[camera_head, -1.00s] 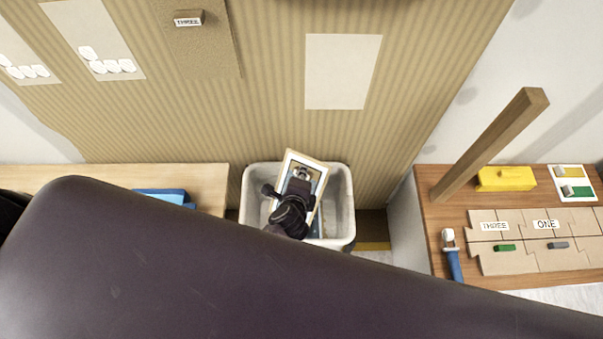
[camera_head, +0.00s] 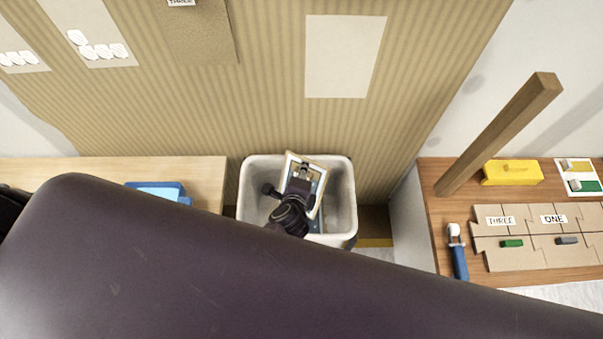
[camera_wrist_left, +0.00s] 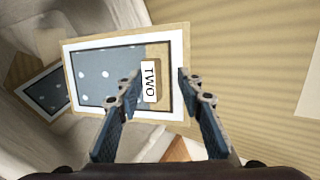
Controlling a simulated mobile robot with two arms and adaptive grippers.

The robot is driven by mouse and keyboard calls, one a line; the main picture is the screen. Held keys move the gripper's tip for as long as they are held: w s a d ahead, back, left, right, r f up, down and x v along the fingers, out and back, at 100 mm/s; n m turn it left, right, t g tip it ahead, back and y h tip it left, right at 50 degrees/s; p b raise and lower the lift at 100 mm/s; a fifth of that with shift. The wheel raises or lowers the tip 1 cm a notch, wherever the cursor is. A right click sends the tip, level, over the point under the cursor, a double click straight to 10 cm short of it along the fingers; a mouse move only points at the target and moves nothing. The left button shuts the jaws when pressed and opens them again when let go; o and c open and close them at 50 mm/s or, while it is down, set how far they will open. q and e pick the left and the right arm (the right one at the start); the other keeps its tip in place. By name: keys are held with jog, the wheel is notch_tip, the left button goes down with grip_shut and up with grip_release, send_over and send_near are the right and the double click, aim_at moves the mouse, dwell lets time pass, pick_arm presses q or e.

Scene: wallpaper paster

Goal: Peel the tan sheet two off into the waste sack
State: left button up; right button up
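Sheet two, a tan-bordered panel with a white-framed blue-grey dotted middle (camera_wrist_left: 110,75), is tilted inside the mouth of the white waste sack (camera_head: 347,205). Its tan block labelled TWO (camera_wrist_left: 150,80) lies between the fingers of my left gripper (camera_wrist_left: 158,85) in the left wrist view. The fingers stand apart, with a gap between the block and the right finger, so the gripper looks open. In the head view, sheet two (camera_head: 318,160) is partly hidden by my left gripper (camera_head: 305,172). My right gripper is not in view.
Another dark framed sheet (camera_wrist_left: 47,90) lies in the sack. A wooden table (camera_head: 205,170) with a blue tray (camera_head: 155,188) is at left. The right table (camera_head: 440,225) holds a wooden post (camera_head: 505,130), yellow block (camera_head: 512,172) and blue-handled roller (camera_head: 458,255). Pale sheets hang behind.

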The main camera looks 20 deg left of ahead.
pick_arm(q)
jog(key=v, duration=1.2)
dwell(0.6)
